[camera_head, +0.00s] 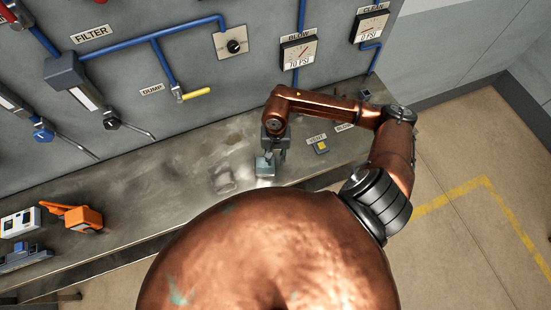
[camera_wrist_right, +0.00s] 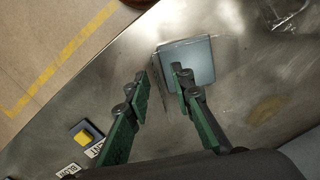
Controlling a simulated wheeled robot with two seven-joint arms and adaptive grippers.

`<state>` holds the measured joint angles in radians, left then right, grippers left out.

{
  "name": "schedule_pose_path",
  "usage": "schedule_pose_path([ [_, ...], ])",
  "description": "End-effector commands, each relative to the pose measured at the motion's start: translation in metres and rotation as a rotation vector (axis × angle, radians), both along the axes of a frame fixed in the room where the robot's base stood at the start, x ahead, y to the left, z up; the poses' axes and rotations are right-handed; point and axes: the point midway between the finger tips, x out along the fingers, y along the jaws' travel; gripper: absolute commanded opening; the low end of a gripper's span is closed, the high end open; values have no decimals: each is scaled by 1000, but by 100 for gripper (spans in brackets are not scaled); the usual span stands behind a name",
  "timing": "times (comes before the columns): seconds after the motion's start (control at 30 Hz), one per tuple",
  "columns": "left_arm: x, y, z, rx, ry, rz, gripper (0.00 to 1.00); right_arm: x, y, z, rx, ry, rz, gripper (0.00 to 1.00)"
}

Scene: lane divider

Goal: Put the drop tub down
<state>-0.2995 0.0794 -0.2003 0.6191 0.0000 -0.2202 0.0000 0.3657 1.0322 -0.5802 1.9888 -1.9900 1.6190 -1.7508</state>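The drop tub appears to be the small grey-blue square tub (camera_head: 264,167) on the metal bench, below my right gripper (camera_head: 275,150) in the head view. In the right wrist view the tub (camera_wrist_right: 200,58) is a pale square with rounded corners. My right gripper's green-padded fingers (camera_wrist_right: 160,76) stand apart there. One fingertip overlaps the tub's face and the other is beside its left edge. I see no grip on it. Whether a finger touches the tub, I cannot tell. My left gripper is not in view.
The bench (camera_head: 150,190) is mostly bare left of the tub. A yellow button box (camera_head: 321,147) is to its right. An orange device (camera_head: 82,218) and a white box (camera_head: 20,222) are at the far left. Blue pipes and gauges (camera_head: 298,52) line the wall behind.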

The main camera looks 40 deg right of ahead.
Motion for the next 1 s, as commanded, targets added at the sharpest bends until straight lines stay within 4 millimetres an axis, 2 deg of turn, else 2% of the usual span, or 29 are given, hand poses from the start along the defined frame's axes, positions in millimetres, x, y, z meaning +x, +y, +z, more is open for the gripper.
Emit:
schedule_pose_path([
  [0.03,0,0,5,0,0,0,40,0,0,4,1,1,-1,22],
  [0.17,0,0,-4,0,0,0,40,4,-2,21,-2,-6,2,22],
  [0.4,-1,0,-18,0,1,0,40,7,-5,72,-3,-6,2,22],
  [0.6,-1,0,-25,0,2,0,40,9,-7,106,-2,-2,1,22],
  [0.8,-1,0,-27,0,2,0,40,9,-8,120,-1,-1,0,22],
  [1.0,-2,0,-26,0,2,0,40,9,-8,122,0,0,0,22],
])
